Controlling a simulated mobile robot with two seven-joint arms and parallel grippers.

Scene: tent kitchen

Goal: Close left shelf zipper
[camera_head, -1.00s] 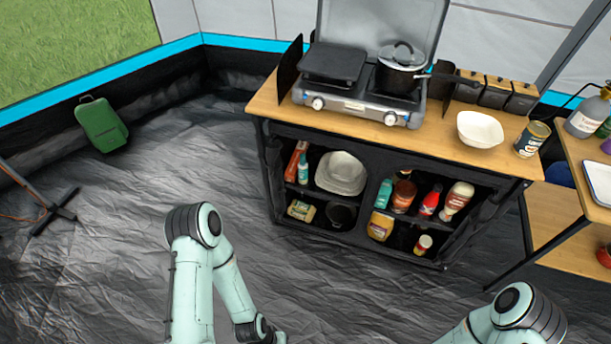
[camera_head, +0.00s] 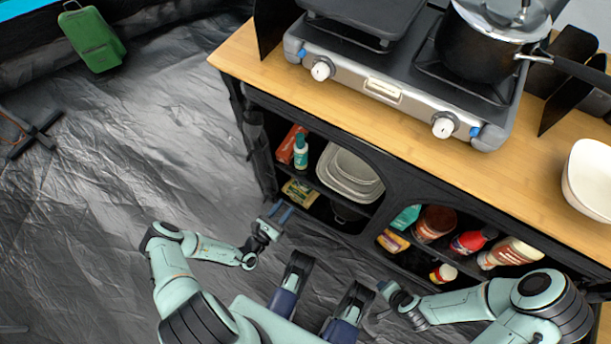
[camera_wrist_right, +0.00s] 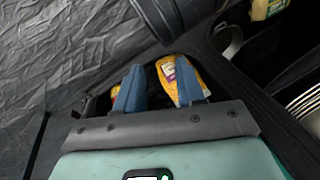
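The left shelf (camera_head: 312,215) of the black fabric cabinet is open at the front. A dark bundle of fabric (camera_head: 257,150) hangs along its left edge. The zipper itself is too small to make out. My left gripper (camera_head: 277,212) is open and empty, in front of the lower left corner of the left shelf, apart from the fabric as far as I can tell. My right gripper (camera_head: 385,290) is low before the right shelf (camera_head: 465,222). In the right wrist view its fingers (camera_wrist_right: 162,85) are apart, with a yellow package (camera_wrist_right: 182,75) beyond them.
The left shelf holds a silver dish (camera_head: 350,172), a teal bottle (camera_head: 301,152) and packages. The right shelf holds several bottles and jars. A wooden counter (camera_head: 400,140) with a stove (camera_head: 390,95) and pot (camera_head: 485,50) stands above.

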